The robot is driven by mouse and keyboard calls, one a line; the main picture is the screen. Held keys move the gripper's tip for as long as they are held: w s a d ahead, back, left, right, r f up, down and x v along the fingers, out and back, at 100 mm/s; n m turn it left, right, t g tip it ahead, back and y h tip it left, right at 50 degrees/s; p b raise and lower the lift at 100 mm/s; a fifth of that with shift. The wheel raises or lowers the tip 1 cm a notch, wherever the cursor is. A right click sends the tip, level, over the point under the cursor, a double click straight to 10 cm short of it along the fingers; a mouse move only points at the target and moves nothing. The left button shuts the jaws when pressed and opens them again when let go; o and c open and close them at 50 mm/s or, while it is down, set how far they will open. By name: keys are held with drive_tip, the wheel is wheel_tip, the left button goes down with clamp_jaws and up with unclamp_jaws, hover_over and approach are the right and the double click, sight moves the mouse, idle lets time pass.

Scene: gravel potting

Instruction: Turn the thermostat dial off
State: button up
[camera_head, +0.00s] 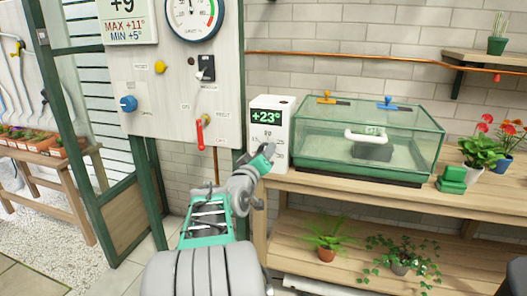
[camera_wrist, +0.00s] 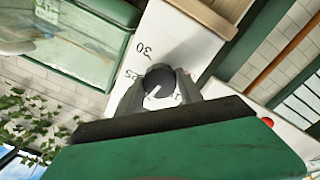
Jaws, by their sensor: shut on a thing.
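The thermostat is a white box (camera_head: 285,103) on the wooden bench, with a green display reading +23°. Its dark round dial (camera_wrist: 158,80) has a white pointer line and shows in the wrist view, with printed numbers around it; 30 is legible. In that view the pointer slants toward the lower left. My gripper (camera_wrist: 159,88) has its grey fingers on both sides of the dial, shut on it. In the head view my gripper (camera_head: 268,152) reaches the lower front of the thermostat and hides the dial.
A green-framed glass propagator (camera_head: 370,135) stands right of the thermostat. Potted red flowers (camera_head: 485,150) and small green boxes (camera_head: 453,178) are farther right. The panel at left carries a blue knob (camera_head: 128,103), a gauge (camera_head: 194,16) and a red-handled lever (camera_head: 201,133).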

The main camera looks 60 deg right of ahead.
drive_tip(key=shift+r+n+t+p, duration=0.1)
drive_tip(key=shift+n+t+p, duration=0.2)
drive_tip(key=shift+n+p, duration=12.8)
drive_tip(key=o, duration=1.4)
drive_tip(key=shift+b, duration=0.3)
drive_tip(key=a, duration=0.2)
drive_tip(key=s+a+b, duration=0.1)
drive_tip(key=a, duration=0.2)
drive_tip(key=a+b, duration=0.1)
drive_tip(key=a, duration=0.1)
drive_tip(key=shift+s+a, duration=0.25)
drive_tip(key=shift+a, duration=0.1)
